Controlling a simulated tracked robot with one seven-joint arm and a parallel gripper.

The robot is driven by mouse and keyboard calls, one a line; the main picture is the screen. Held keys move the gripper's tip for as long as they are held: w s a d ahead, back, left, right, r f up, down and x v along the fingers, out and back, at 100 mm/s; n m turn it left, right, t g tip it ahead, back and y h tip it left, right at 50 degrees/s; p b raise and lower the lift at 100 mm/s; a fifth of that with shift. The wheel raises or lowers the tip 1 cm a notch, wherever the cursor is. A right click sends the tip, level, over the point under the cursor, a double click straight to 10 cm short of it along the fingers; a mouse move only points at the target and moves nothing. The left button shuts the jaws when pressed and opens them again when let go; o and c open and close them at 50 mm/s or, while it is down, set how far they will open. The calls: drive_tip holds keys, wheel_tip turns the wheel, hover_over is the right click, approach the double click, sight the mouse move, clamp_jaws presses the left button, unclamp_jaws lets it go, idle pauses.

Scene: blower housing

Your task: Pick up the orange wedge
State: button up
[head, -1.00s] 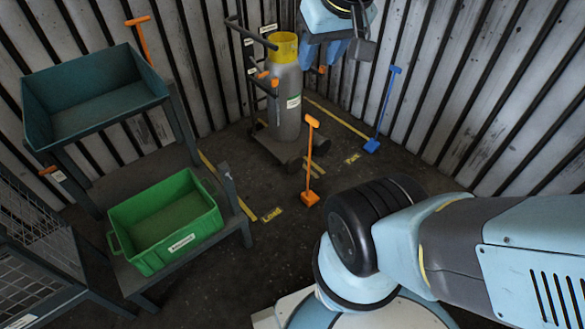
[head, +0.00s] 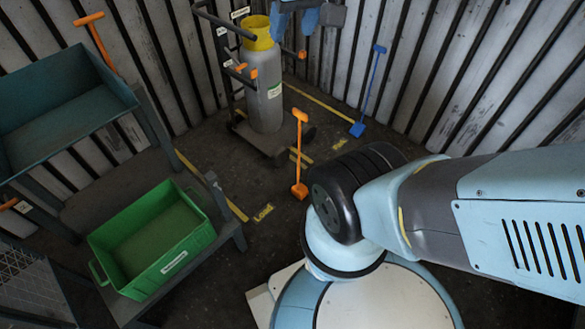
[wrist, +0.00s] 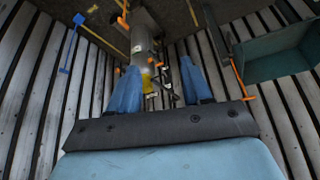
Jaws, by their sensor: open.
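The orange wedge (head: 299,190) sits on the dark floor in the middle of the head view, with a tall orange T-handle rising from it. In the wrist view an orange handle (wrist: 122,20) shows at the top edge, apparently the same piece. My gripper (head: 296,20) shows only partly at the top of the head view, well above and behind the wedge. In the wrist view its two blue fingers (wrist: 160,88) are spread with nothing held between them.
A grey cylinder (head: 263,95) with a yellow top stands on a cart behind the wedge. A blue wedge (head: 357,129) with handle stands right. A green crate (head: 150,270) and a teal bin (head: 62,110) are left; another orange handle (head: 95,40) leans behind the bin.

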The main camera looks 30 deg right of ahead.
drive_tip(key=w+d+f+m+g+y, duration=0.1)
drive_tip(key=w+d+f+m+y, duration=0.25)
drive_tip(key=w+f, duration=0.35)
drive_tip(key=w+d+f+m+g+y, duration=0.2)
drive_tip(key=w+f+m+y, duration=0.15)
drive_tip(key=w+f, duration=0.4)
drive_tip(key=w+d+f+m+g+y, duration=0.15)
drive_tip(key=w+f+m, duration=0.25)
drive_tip(key=f, duration=0.5)
drive_tip(key=m+t+h, duration=0.2)
drive_tip(key=m+t, duration=1.4)
drive_tip(key=m, duration=0.5)
approach(300, 111)
drive_tip(key=x, duration=1)
drive_tip(key=shift+f, duration=0.3)
drive_tip(key=shift+c, duration=0.5)
clamp_jaws()
